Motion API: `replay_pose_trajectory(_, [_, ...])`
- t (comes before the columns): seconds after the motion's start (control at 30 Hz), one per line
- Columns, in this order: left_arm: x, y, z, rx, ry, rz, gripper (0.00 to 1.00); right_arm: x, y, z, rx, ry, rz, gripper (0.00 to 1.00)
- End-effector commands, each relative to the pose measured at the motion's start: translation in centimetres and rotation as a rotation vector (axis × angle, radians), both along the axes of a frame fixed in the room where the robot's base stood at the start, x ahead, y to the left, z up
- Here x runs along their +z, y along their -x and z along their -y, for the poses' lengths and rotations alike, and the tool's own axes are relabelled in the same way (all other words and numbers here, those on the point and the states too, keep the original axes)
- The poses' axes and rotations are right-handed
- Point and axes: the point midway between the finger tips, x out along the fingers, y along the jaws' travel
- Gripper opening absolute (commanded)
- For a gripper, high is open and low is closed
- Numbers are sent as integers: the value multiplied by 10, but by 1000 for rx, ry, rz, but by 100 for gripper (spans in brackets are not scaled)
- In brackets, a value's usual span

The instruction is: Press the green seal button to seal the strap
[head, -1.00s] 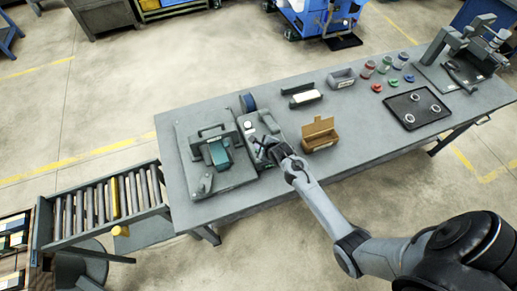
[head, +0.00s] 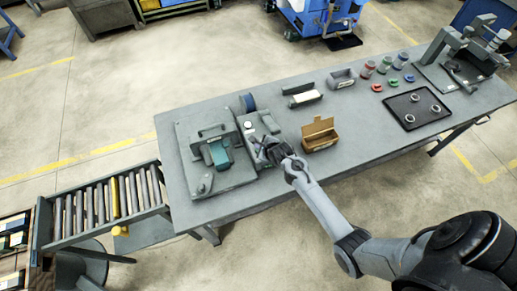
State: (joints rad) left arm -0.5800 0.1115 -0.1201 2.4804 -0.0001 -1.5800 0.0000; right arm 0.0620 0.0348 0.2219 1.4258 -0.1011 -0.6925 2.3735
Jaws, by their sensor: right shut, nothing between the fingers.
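The strapping machine (head: 190,150) sits at the left end of the grey table, with a teal block (head: 219,152) in its middle. Just right of it is a pale control panel (head: 251,131) with small round parts on top. My right gripper (head: 260,152) is over the near end of this panel. It is shut with nothing in it. I cannot make out the green button; the gripper and wrist cover the panel's near end. I cannot tell whether the fingertips touch the panel. My left gripper is not in view.
A brown open box (head: 319,134) stands right of my wrist. A blue roll (head: 248,103) and a grey holder (head: 302,96) are behind. A black tray (head: 417,107) with rings lies farther right. A roller conveyor (head: 105,203) meets the table's left end.

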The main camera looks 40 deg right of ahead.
Motion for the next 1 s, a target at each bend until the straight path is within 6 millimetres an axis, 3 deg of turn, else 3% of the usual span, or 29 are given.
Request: replay_pose_trajectory(1.0, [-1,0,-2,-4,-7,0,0,-8,0,0,0,0,0,0])
